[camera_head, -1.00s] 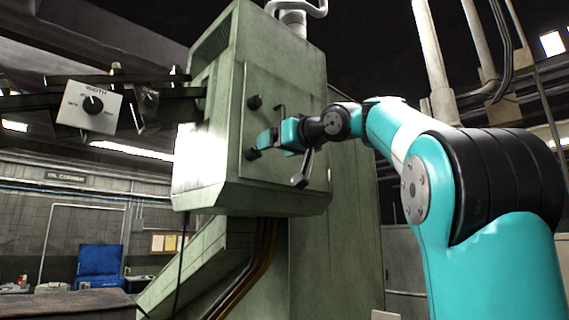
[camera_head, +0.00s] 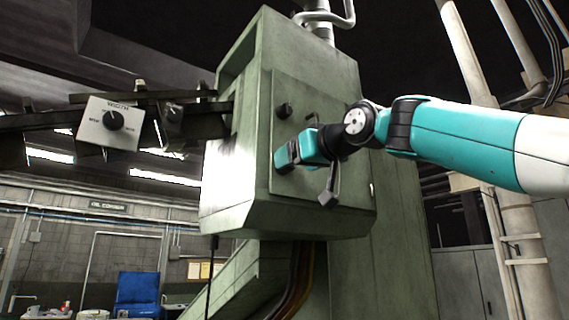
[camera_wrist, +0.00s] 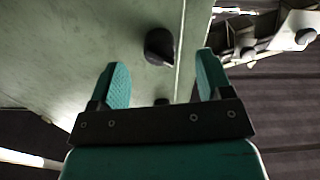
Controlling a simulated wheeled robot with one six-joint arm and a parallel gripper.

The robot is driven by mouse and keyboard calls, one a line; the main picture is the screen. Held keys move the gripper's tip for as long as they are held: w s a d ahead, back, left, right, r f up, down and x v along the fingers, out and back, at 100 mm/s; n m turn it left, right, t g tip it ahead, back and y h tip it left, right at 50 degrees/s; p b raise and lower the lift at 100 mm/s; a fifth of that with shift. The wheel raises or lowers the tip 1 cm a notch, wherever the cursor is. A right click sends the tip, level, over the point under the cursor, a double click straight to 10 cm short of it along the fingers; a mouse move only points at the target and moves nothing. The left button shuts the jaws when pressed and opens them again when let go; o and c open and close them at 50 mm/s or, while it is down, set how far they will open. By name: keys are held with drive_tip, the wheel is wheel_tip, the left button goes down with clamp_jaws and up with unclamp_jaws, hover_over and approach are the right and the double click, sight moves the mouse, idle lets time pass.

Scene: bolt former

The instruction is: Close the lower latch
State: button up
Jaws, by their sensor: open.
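The lower latch (camera_wrist: 160,47) is a dark knob on the pale green panel in the wrist view. It shows in the gap between my fingers, slightly beyond the tips, with its pointed end toward the panel seam. My gripper (camera_wrist: 160,64) is open, with a teal finger on either side and nothing held. In the head view my gripper (camera_head: 284,156) is at the panel and hides the lower latch. The upper latch (camera_head: 284,110) shows above it.
The green machine housing (camera_head: 245,205) surrounds the panel. A white box with a dial (camera_head: 112,120) hangs from dark rails at the left. A pipe (camera_head: 320,17) rises from the housing top. Vertical pipes (camera_head: 470,70) stand at the right.

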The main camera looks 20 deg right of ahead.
drive_tip(key=w, duration=0.1)
drive_tip(key=w+a+m+p, duration=0.1)
drive_tip(key=shift+w+m, duration=0.3)
drive_tip(key=shift+w, duration=0.1)
drive_tip(key=shift+s+d+m+p, duration=0.1)
drive_tip(key=shift+m+p, duration=0.05)
drive_tip(key=shift+m, duration=1.4)
drive_tip(key=shift+s+m+p, duration=0.1)
drive_tip(key=shift+m+p, duration=0.05)
drive_tip(key=shift+m, duration=1.4)
